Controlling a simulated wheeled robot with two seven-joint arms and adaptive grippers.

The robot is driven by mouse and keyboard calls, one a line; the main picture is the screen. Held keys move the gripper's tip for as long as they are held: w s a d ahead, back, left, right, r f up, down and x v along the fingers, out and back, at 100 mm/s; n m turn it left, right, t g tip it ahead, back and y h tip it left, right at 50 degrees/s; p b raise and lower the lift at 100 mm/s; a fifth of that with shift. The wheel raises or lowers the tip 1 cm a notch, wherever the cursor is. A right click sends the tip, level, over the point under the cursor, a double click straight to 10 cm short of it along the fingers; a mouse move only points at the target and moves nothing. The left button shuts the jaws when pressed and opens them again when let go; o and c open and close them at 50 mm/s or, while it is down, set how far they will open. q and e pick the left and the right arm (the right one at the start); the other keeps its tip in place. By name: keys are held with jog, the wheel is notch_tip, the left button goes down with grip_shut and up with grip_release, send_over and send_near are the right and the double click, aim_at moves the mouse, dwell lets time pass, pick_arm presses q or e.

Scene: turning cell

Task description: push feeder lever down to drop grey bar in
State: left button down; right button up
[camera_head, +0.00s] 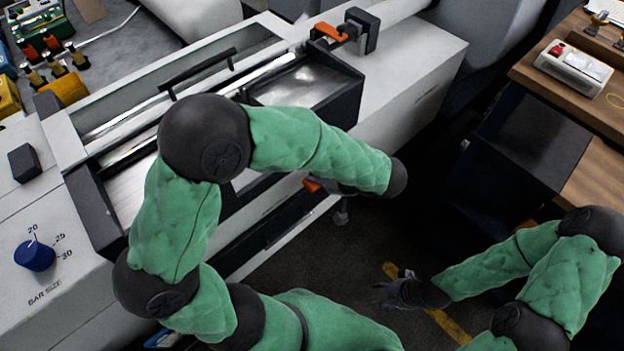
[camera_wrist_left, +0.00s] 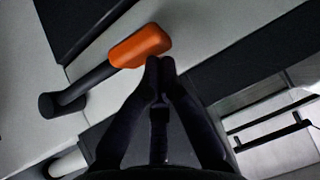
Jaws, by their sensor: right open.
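The feeder lever's orange handle (camera_wrist_left: 141,46) and black arm (camera_wrist_left: 85,86) show in the left wrist view. An orange piece (camera_head: 312,184), apparently the same handle, shows below my left forearm in the head view. My left gripper (camera_wrist_left: 159,68) has its fingertips together, right beside the handle's end; I cannot tell whether they touch it. In the head view the forearm mostly hides this gripper. A shiny grey bar-like strip (camera_head: 264,72) runs along the feeder trough; I cannot tell whether it is the grey bar. My right gripper (camera_head: 402,292) is open and empty above the floor.
A second orange handle (camera_head: 330,32) sits on a black bracket at the machine's far end. A blue bar size knob (camera_head: 35,256) is at left. A black-framed metal tray (camera_head: 310,86) lies beyond my forearm. A wooden bench (camera_head: 598,180) stands at right.

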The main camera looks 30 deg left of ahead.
aim_at(317, 189)
pick_arm(q)
jog(key=shift+t, duration=0.3)
jog(key=f+b, duration=0.1)
jog(key=b, duration=0.1)
jog(key=f+b, duration=0.4)
jog(key=b, duration=0.1)
jog(key=shift+s+a, duration=0.1)
jog(key=shift+s, duration=0.3)
jog(key=shift+f+b, duration=1)
jog(key=shift+b, duration=0.65)
pick_arm(e)
notch_tip(317, 189, down, 11)
jog(key=shift+s+f, duration=0.2)
jog(key=shift+s, duration=0.15)
jog(key=shift+a, duration=0.1)
pick_arm(q)
jog(key=shift+r, duration=0.15)
